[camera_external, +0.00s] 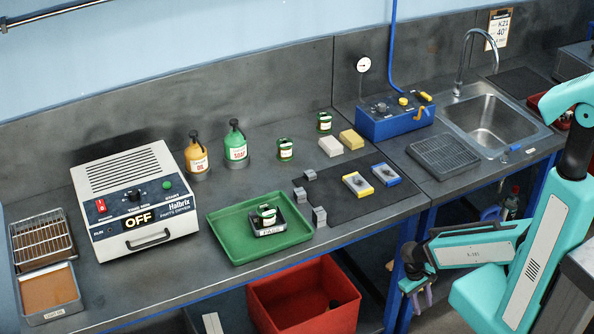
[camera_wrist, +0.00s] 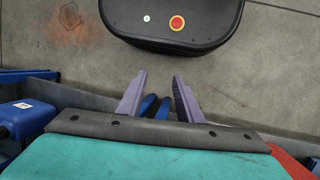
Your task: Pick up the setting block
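Several small grey metal blocks stand at the left edge of the black mat (camera_external: 355,205): a front one (camera_external: 319,217), a middle one (camera_external: 300,195) and a back one (camera_external: 310,175). A white block (camera_external: 331,146) and a yellow block (camera_external: 352,139) lie behind the mat. I cannot tell which is the setting block. My gripper (camera_external: 422,298) hangs in front of the bench, below its top and right of the mat, apart from all blocks. In the wrist view its two purple fingers (camera_wrist: 160,77) are spread with nothing held between them; no block shows there.
A green tray (camera_external: 226,239) holds a scale with a jar. A parts dryer (camera_external: 135,200), bottles, a blue valve box (camera_external: 395,122) and a sink (camera_external: 490,119) line the bench. A red bin (camera_external: 290,285) sits below.

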